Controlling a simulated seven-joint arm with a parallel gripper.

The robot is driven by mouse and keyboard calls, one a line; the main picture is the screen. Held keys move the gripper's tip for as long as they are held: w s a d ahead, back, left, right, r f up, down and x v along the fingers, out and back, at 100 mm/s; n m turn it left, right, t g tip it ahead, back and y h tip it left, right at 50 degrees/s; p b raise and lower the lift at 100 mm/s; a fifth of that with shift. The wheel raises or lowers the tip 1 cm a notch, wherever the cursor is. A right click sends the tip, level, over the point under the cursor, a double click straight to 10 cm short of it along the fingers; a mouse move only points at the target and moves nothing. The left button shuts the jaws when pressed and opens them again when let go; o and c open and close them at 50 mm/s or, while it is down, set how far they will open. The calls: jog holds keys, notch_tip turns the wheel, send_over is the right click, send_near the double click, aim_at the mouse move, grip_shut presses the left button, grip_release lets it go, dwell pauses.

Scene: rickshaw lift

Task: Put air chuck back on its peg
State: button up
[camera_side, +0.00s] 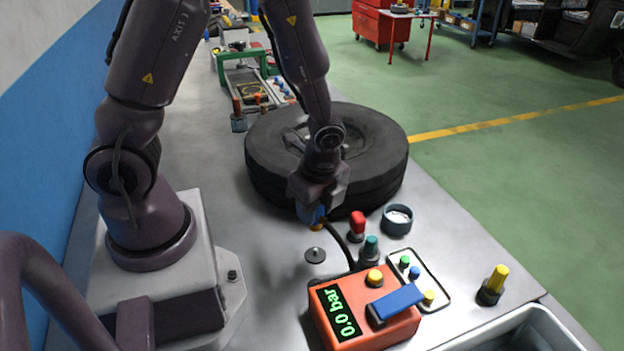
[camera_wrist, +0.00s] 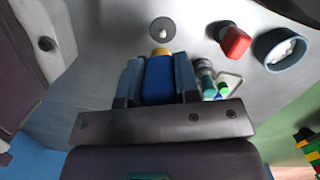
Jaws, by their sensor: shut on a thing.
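The air chuck (camera_side: 320,214) is blue with a brass-coloured tip and sits in my gripper (camera_side: 316,210), in front of the tyre and above the bench. In the wrist view the blue chuck body (camera_wrist: 159,80) lies between the two fingers of my gripper (camera_wrist: 158,76), which are shut on it. The peg (camera_side: 315,254) is a small pale post on a round grey base on the bench. It stands bare, below and apart from the chuck. The peg (camera_wrist: 162,32) also shows just beyond the brass tip in the wrist view.
A black hose (camera_side: 346,252) runs to the orange gauge box (camera_side: 345,340), which reads 0.0 bar. A red-capped piece (camera_side: 357,224), a teal-capped piece (camera_side: 371,248) and a round cup (camera_side: 397,222) stand right of the peg. The tyre (camera_side: 375,150) lies behind. Bench left of the peg is clear.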

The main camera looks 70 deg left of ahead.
jog(key=shift+f, duration=2.2)
jog(key=shift+f, duration=1.7)
dwell(1.1)
jog(key=o, duration=1.3)
jog(key=shift+r, duration=3.55)
